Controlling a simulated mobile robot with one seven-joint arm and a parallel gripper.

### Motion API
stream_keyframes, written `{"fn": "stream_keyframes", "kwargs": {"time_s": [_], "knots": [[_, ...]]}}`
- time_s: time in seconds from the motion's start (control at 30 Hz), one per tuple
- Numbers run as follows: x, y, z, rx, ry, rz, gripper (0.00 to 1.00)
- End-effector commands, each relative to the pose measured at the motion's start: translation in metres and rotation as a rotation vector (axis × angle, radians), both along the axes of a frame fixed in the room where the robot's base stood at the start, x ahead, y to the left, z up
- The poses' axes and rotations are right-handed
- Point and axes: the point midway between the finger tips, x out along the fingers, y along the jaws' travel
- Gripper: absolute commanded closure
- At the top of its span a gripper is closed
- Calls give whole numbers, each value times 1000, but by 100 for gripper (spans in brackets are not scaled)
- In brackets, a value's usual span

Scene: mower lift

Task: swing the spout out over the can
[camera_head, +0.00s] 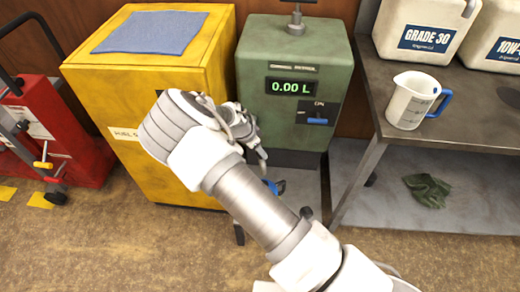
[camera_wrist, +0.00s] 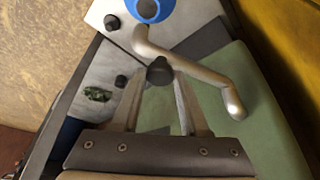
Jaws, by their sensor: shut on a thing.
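The green pump cabinet (camera_head: 293,75) stands in the middle of the head view, its display reading 0.00 L. In the wrist view the spout (camera_wrist: 207,76) is a bent metal tube running across the green cabinet, with a black knob (camera_wrist: 159,70). My gripper (camera_wrist: 160,77) is shut on this knob. The blue can (camera_wrist: 149,9) is at the top of the wrist view; the spout's free end lies beside its near rim in the picture, and I cannot tell whether it is over the opening.
A yellow cabinet (camera_head: 190,95) with a blue cloth (camera_head: 150,32) stands close on the left, a red machine (camera_head: 60,130) beyond it. On the right a metal bench (camera_head: 455,125) holds a measuring jug (camera_head: 408,100) and two oil containers (camera_head: 420,30). A green rag (camera_head: 428,190) lies on its lower shelf.

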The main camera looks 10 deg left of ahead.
Motion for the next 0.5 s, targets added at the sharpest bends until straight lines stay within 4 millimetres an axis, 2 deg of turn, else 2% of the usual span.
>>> {"fn": "stream_keyframes", "kwargs": {"time_s": [0.17,0.2,0.3,0.33,0.5], "knots": [[-1,3,0,6,0,1,100],[-1,3,0,6,0,1,49],[-1,3,0,5,-1,2,31],[-1,3,0,4,0,1,27],[0,2,0,3,0,2,27]]}}
